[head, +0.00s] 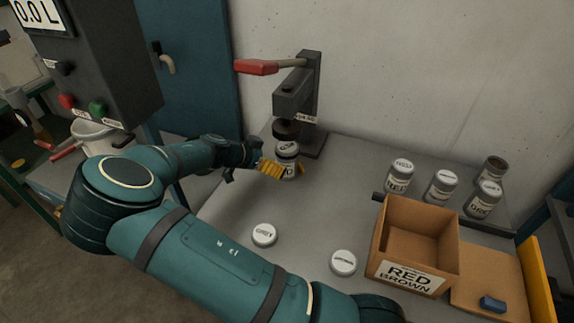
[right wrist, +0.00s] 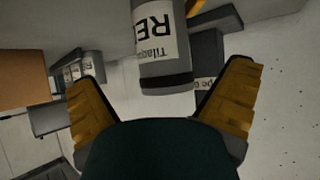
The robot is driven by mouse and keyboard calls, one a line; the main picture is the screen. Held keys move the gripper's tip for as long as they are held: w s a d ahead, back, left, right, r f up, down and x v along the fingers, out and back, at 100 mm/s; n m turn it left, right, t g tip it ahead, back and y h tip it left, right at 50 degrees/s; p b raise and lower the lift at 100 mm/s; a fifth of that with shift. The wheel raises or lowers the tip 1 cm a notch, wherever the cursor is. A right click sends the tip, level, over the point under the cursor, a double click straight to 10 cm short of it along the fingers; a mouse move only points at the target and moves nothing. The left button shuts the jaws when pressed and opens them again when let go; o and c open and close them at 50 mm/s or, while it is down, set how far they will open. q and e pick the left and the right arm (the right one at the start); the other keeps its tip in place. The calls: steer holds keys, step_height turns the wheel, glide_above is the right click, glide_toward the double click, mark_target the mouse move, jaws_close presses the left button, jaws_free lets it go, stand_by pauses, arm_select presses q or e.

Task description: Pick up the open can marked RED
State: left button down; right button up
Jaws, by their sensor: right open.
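A can (head: 288,165) stands upright under the press, with a pale marked disc on its top. Its label ends in D in the head view; in the right wrist view the can (right wrist: 165,60) shows the letters RE. I cannot tell whether it is open. My right gripper (head: 284,169) is open at this can, one yellow finger on each side in the head view. In the right wrist view the open fingers (right wrist: 163,95) are spread wide, with the can between and beyond them. No grip on it shows. My left gripper is not in view.
The lever press (head: 308,110) stands close around the can. A cardboard box (head: 425,220) labelled RED BROWN stands right. Several cans (head: 441,186) stand behind it.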

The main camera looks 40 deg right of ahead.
mark_target(277, 159)
steer(key=shift+b+x, duration=0.65)
steer(key=shift+x, duration=2.45)
steer(key=shift+w, duration=0.1)
steer(key=shift+a, duration=0.1)
steer(key=c, duration=1.3)
